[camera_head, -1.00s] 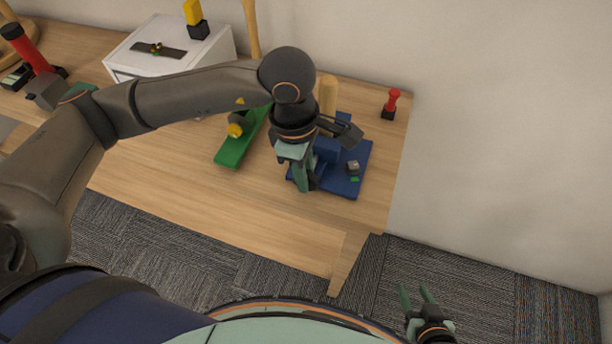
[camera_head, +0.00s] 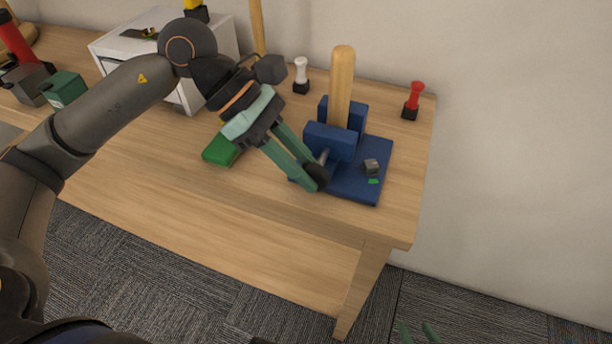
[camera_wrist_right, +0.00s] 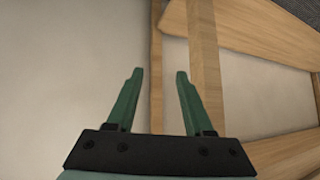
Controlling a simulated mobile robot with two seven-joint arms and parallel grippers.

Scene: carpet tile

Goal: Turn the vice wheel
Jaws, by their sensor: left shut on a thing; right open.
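The blue vice (camera_head: 358,182) stands on the right part of the wooden table, with a light wooden cylinder (camera_head: 342,85) upright between its jaws. A dark round piece at the front left of the vice looks like the wheel (camera_head: 318,177), joined to a short grey rod. My left gripper (camera_head: 310,177) reaches down from the upper left and is shut on the wheel, partly hiding it. My right gripper (camera_wrist_right: 153,75) is open and empty, away from the vice. Its green fingertips (camera_head: 418,331) just show at the bottom of the head view.
A grey block (camera_head: 371,166) and a small green mark lie on the vice base. A white-topped piece (camera_head: 301,75) and a red one (camera_head: 413,100) stand behind. A green object (camera_head: 221,150) lies left. The table front is clear; a table leg (camera_wrist_right: 204,70) is near my right gripper.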

